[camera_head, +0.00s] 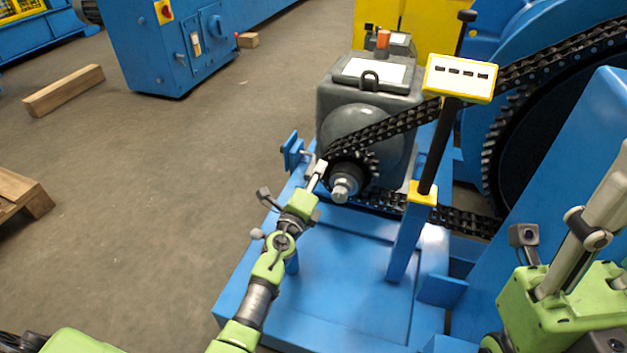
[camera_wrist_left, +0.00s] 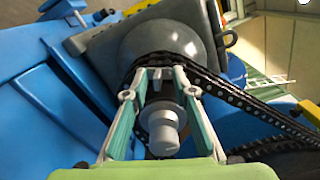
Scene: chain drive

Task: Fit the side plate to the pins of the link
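My left gripper (camera_head: 318,175) reaches in from lower left to the chain (camera_head: 397,124) at the small sprocket (camera_head: 357,167). In the left wrist view, the fingers (camera_wrist_left: 160,73) slant toward each other, tips apart, in front of the chain and above the silver shaft end (camera_wrist_left: 161,129). A small grey piece shows between the tips; I cannot tell whether it is gripped or is part of the chain. The side plate and link pins cannot be made out. My right gripper (camera_head: 592,228) is at the right edge, pointing up, its tips cut off by the frame.
A blue base frame (camera_head: 330,290) lies under the grey gearbox (camera_head: 335,95). A post carries a yellow-edged panel (camera_head: 460,78) right of the sprocket. A large chain wheel (camera_head: 540,120) stands at right. Wooden beams (camera_head: 65,90) lie on the open floor at left.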

